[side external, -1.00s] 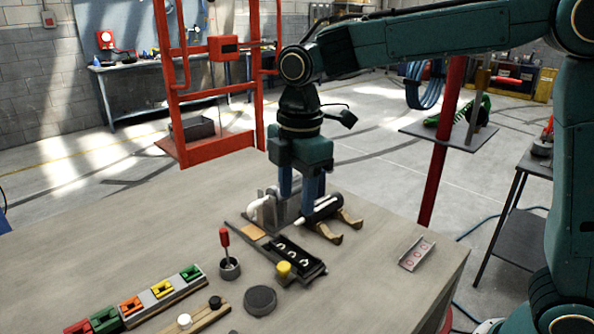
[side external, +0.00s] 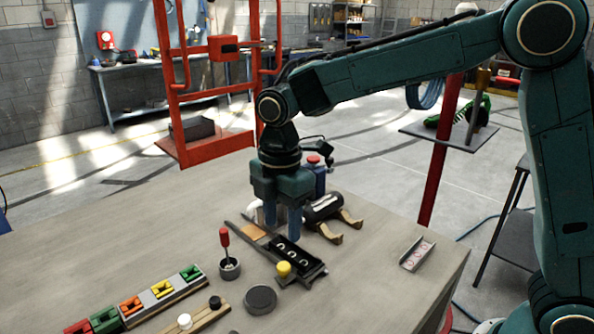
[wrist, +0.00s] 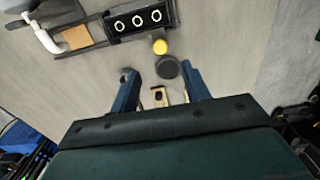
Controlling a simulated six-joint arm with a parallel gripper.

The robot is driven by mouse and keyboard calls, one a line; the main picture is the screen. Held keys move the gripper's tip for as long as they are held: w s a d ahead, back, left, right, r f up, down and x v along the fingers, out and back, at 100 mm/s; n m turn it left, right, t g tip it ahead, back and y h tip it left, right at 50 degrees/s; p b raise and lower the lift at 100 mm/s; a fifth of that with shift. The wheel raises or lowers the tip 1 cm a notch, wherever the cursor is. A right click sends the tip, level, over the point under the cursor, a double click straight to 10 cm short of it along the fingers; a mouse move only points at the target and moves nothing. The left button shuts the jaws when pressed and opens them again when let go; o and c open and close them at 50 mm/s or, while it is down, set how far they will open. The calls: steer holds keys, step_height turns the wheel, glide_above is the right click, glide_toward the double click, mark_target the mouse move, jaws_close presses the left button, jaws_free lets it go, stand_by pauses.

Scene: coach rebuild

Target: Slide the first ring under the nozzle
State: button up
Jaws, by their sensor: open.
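A black holder (side external: 313,268) with three small white rings (side external: 290,253) lies on the table. In the wrist view, the holder (wrist: 108,29) and rings (wrist: 138,20) show at the top. A white bent pipe, apparently the nozzle (wrist: 45,38), stands left of a tan square pad (wrist: 76,38). The pad (side external: 254,232) shows left of my fingers in the side view, where the pipe is mostly hidden. My gripper (side external: 282,232) points down, open and empty, just behind the holder. In the wrist view, my gripper (wrist: 158,69) has its fingers wide apart.
A yellow knob (side external: 284,268) is at the holder's near end, with a dark round puck (side external: 261,299) nearby. A red-handled tool stands in a cup (side external: 230,269). A black cylinder (side external: 323,208) rests on a wooden cradle behind. The table's right front is mostly clear.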

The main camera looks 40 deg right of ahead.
mark_target(283, 265)
step_height(283, 265, down, 10)
steer(key=shift+r, duration=0.2)
stand_by(0.4)
jaws_close()
